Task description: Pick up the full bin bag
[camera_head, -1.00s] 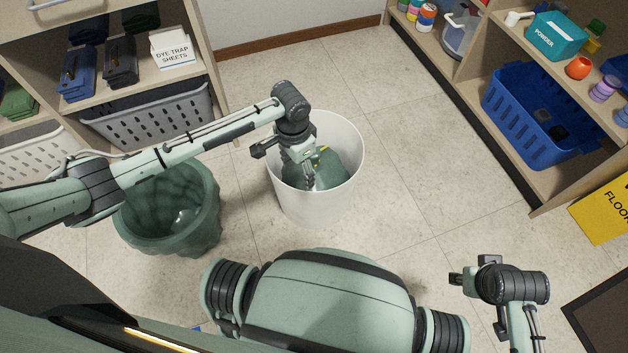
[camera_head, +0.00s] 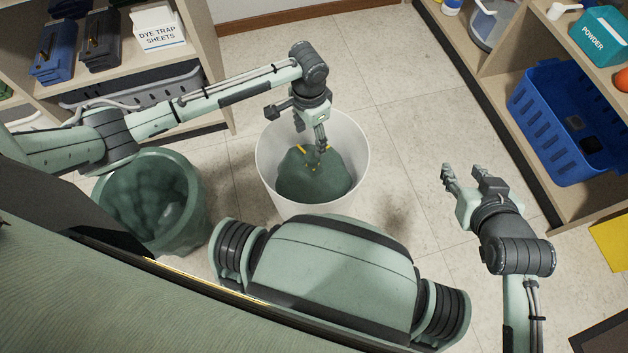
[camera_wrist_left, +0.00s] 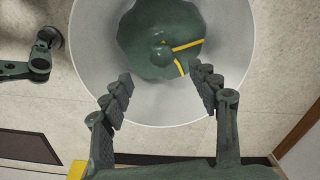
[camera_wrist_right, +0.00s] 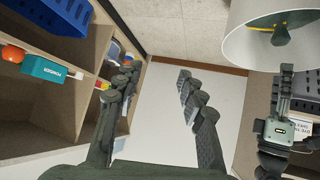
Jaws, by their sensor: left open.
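The full bin bag (camera_head: 316,180) is dark green with a yellow tie at its neck. It sits inside a round white bin (camera_head: 268,165) on the floor in the middle of the head view. My left gripper (camera_head: 322,146) is over the bin, close to the bag's tied top. In the left wrist view its open fingers (camera_wrist_left: 160,90) point at the bag's knot (camera_wrist_left: 163,54), with nothing between them. My right gripper (camera_head: 465,178) is open and empty, to the right of the bin. The bag's knot also shows in the right wrist view (camera_wrist_right: 281,36).
A second bin lined with a dark green bag (camera_head: 190,175) stands to the left. Shelves rise at the left and right; a blue basket (camera_head: 535,145) is on the right one. A yellow sign (camera_head: 610,240) is at the right edge. Floor between bin and right shelf is clear.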

